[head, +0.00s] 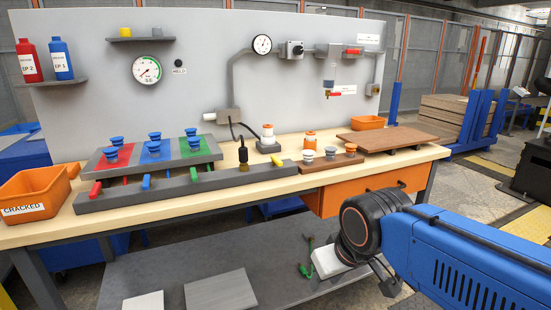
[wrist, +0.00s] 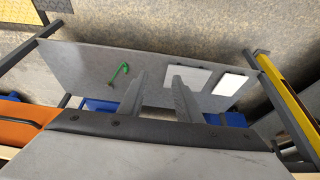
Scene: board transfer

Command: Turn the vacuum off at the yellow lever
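The yellow lever (head: 277,163) sits at the right end of the long grey bar (head: 230,181) along the bench's front edge, in the head view. Red (head: 95,190), blue (head: 146,182) and green (head: 193,173) levers sit further left on the same bar. A round pressure gauge (head: 146,69) hangs on the back panel. My gripper is low at the bench's front right, well apart from the yellow lever. In the wrist view my gripper (wrist: 160,76) has its two fingers apart, with nothing between them. The yellow lever is not visible there.
Blue suction cups (head: 154,147) stand on a coloured plate behind the bar. A black-topped fitting (head: 243,154) stands just left of the yellow lever. An orange drawer (head: 375,190) is under the benchtop. A grey lower shelf (wrist: 95,60) holds flat pieces and a green item.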

